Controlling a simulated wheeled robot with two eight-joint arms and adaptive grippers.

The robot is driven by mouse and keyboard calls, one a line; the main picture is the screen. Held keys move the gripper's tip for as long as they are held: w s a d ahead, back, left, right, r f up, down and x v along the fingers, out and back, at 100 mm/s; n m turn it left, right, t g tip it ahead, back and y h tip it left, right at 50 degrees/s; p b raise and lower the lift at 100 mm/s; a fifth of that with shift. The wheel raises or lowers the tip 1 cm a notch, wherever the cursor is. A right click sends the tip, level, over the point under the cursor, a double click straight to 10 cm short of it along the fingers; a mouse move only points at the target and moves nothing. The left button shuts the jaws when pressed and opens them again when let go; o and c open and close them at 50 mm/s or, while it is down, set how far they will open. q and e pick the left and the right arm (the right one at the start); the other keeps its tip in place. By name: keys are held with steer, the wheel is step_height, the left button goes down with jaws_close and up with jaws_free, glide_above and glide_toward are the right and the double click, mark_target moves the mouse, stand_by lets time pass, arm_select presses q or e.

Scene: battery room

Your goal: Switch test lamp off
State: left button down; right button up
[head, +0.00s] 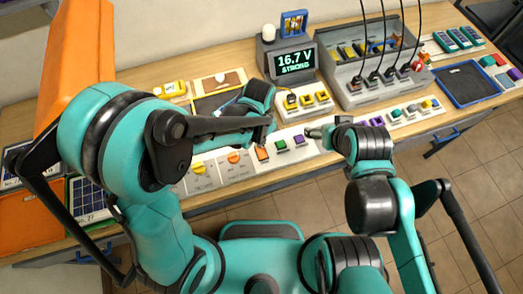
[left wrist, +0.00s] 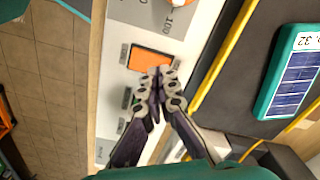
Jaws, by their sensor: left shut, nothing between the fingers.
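A white control strip (head: 215,172) along the table's front edge carries knobs and coloured switches. An orange rocker switch (head: 262,154) sits on it, also large in the left wrist view (left wrist: 150,57). My left gripper (head: 268,124) is shut and empty; in the left wrist view its fingertips (left wrist: 158,72) overlap the orange switch's lower edge. I cannot tell whether they touch it. Green (head: 281,145) and purple (head: 298,140) switches sit beside it. A pale dome (head: 268,31), perhaps the lamp, stands beside the display (head: 294,62) reading 16.7 V STRONG. My right gripper (head: 312,132) is near the strip; its opening is unclear.
A grey charger rack (head: 365,93) with several black cables stands behind the strip. A blue tray (head: 466,84) lies at the right. A yellow-edged dark tray and a teal battery pack (left wrist: 288,72) lie close to my left gripper.

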arm_select(q)
steer(key=shift+f+b, duration=0.75)
steer(key=shift+f, duration=0.1)
steer(key=shift+r, duration=0.1)
stand_by(0.3)
steer(key=shift+r+p, duration=2.65)
steer(key=shift+r, duration=0.85)
steer(key=shift+f, duration=0.1)
steer(key=shift+a, duration=0.1)
steer(key=s+a+r+n+t+b, duration=0.2)
steer(key=a+n+t+b, duration=0.1)
steer(key=a, duration=0.5)
steer(key=s+a+r+n+t+b, duration=0.2)
steer(key=s+a+n+t+b, duration=0.1)
steer(key=a, duration=0.6)
steer(key=n+t+b, duration=0.1)
steer(key=n+b, duration=0.1)
steer(key=b, duration=0.1)
steer(key=shift+a+r+b, duration=0.2)
steer(key=shift+a+b, duration=0.1)
steer(key=shift+s, duration=0.1)
